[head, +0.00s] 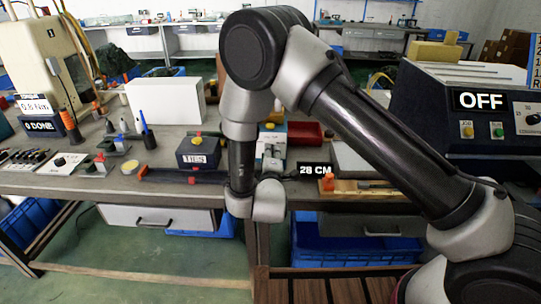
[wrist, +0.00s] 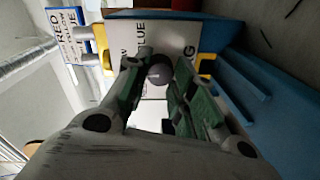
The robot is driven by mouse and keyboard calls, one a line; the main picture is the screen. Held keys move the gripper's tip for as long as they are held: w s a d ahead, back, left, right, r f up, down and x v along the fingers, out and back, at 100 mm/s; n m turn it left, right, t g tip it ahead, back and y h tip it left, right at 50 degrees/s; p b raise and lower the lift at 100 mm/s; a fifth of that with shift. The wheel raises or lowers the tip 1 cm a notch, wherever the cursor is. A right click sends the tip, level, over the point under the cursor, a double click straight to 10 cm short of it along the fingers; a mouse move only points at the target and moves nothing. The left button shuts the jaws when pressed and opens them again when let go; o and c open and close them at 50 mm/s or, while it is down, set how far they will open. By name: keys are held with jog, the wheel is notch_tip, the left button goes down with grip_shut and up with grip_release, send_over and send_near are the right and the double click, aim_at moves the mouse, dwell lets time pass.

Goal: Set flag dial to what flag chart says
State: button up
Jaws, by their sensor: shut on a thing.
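In the wrist view a dark round knob (wrist: 158,74) stands out from a white panel (wrist: 185,32) with lettering; I read BLUE on it, and other words are partly hidden. My gripper (wrist: 157,82), with green pads, is shut on this knob. The knob's pointer and exact setting cannot be made out. A white card with a blue edge (wrist: 66,32) at the upper left of the wrist view reads RED, YELLOW and BLUE, turned sideways; I cannot tell if it is the flag chart. In the head view my wrist is low at the bench's front edge; the dial cannot be made out there.
Yellow parts (wrist: 101,46) and a blue surface (wrist: 265,95) lie close around the panel. A machine reading OFF (head: 455,125) stands right.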

jog(key=o, duration=1.1)
jog(key=shift+c, duration=0.2)
jog(key=s, duration=0.7)
jog(key=shift+s+r, duration=0.25)
jog(key=shift+s, duration=0.05)
